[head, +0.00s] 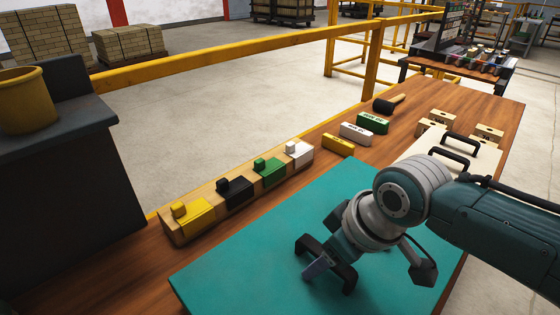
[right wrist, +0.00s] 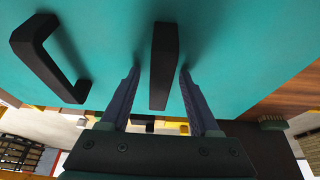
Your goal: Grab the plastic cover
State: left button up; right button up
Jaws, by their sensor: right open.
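A flat teal panel (head: 240,265) with black handles, which looks like the plastic cover, lies on the wooden bench. My right gripper (head: 318,266) is low over it at the handles. In the right wrist view, the open jaws (right wrist: 159,71) straddle one upright black handle (right wrist: 162,60), a finger on each side with gaps showing. A second black handle (right wrist: 48,57) stands to the left on the teal surface (right wrist: 235,45). My arm hides part of the panel in the head view. My left gripper is not in view.
A wooden block (head: 170,226) with yellow, black, green and white pieces sits left of the panel. Small yellow, white and green blocks and a mallet (head: 388,104) lie beyond. A pale board (head: 480,165) with black handles is at right. A yellow rail (head: 200,65) runs behind.

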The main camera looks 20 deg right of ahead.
grip_shut()
dwell(0.6)
dwell(0.9)
